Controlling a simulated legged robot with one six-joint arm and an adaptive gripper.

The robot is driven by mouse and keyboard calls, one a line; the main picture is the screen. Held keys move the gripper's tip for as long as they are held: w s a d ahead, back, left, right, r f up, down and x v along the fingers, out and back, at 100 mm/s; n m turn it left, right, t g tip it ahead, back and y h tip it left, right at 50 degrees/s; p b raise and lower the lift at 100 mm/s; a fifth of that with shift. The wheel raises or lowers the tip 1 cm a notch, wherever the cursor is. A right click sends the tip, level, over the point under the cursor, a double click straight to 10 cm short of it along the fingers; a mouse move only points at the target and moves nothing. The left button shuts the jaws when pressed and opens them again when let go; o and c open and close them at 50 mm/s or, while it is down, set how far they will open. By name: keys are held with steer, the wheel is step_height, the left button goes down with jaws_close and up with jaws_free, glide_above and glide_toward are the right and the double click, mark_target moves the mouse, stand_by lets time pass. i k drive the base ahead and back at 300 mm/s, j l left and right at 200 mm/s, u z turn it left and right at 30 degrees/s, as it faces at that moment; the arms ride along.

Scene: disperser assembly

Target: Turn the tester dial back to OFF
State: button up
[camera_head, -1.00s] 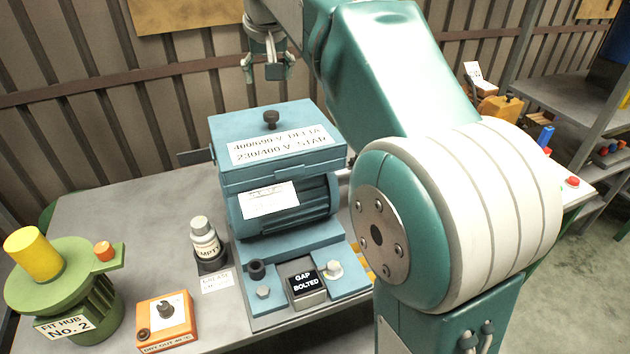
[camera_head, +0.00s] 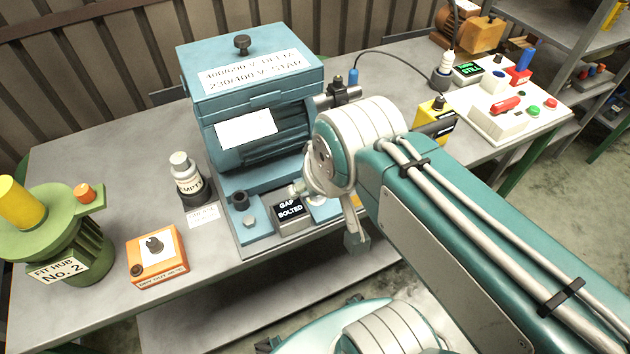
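The tester seems to be the yellow box (camera_head: 436,120) with a dark front, on the table right of the blue motor. A small dark knob (camera_head: 439,101) sits on its top; its setting is too small to read. A grey-green part that seems to be my gripper (camera_head: 355,240) shows below my arm's rounded joint, in front of the table edge. It is well left of and nearer than the yellow box. Its fingers are mostly hidden, so I cannot tell whether it is open or holds anything.
The blue motor (camera_head: 260,140) stands mid-table. An orange box with a dial (camera_head: 152,245) and a green hub fixture (camera_head: 80,245) stand at left. An "EMPTY" bottle (camera_head: 185,172) is between. A white panel with buttons (camera_head: 510,115) lies right of the yellow box.

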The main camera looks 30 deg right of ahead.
mark_target(438, 105)
steer(key=k+l+z, duration=0.1)
steer(key=l+z, duration=0.4)
steer(key=z, duration=0.15)
steer(key=k+l+z, duration=0.1)
steer(key=l+z, duration=0.25)
